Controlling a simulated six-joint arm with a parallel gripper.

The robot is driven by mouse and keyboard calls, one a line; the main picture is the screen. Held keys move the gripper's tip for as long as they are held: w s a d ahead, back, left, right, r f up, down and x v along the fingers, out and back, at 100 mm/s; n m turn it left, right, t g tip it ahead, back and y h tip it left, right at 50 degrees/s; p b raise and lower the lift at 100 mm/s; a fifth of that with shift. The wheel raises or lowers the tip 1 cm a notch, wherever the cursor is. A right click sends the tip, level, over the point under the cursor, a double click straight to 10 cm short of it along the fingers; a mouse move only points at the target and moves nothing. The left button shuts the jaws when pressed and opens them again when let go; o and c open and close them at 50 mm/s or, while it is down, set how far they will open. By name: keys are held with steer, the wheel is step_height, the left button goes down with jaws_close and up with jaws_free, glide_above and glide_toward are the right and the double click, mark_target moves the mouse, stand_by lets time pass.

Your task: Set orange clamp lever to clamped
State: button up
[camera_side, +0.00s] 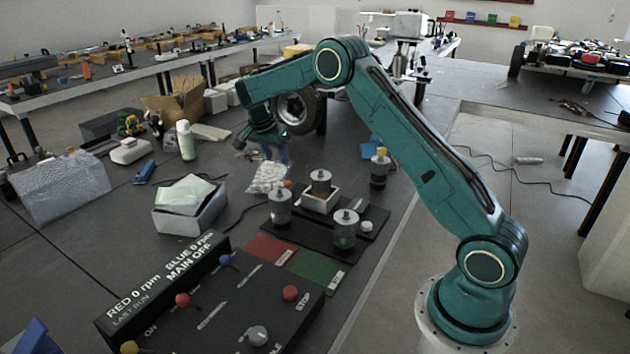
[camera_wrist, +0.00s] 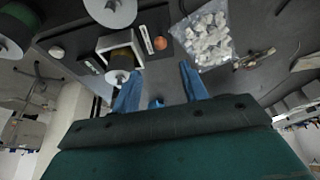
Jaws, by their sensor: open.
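The small orange knob of the clamp lever (camera_wrist: 160,43) shows in the wrist view, next to the white-rimmed square holder (camera_wrist: 122,42). My gripper (camera_side: 272,152) is above the table behind the holder. In the wrist view its two blue fingers (camera_wrist: 161,82) are spread apart with nothing between them. The orange knob lies ahead of the fingertips, not touching them.
Grey motor-like cylinders (camera_side: 345,228) stand around the holder on a dark plate. A clear bag of white pieces (camera_wrist: 210,38) lies close to the knob. The control panel (camera_side: 220,300) with coloured knobs is in front. A white box (camera_side: 186,220) stands left.

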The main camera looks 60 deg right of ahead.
mark_target(287, 182)
steer(key=shift+w+d+f, duration=0.1)
steer(key=shift+d+f, duration=0.1)
steer(key=shift+f, duration=0.2)
steer(key=shift+f, duration=0.1)
steer(key=x, duration=1.3)
steer(key=shift+d+f, duration=0.2)
jaws_close()
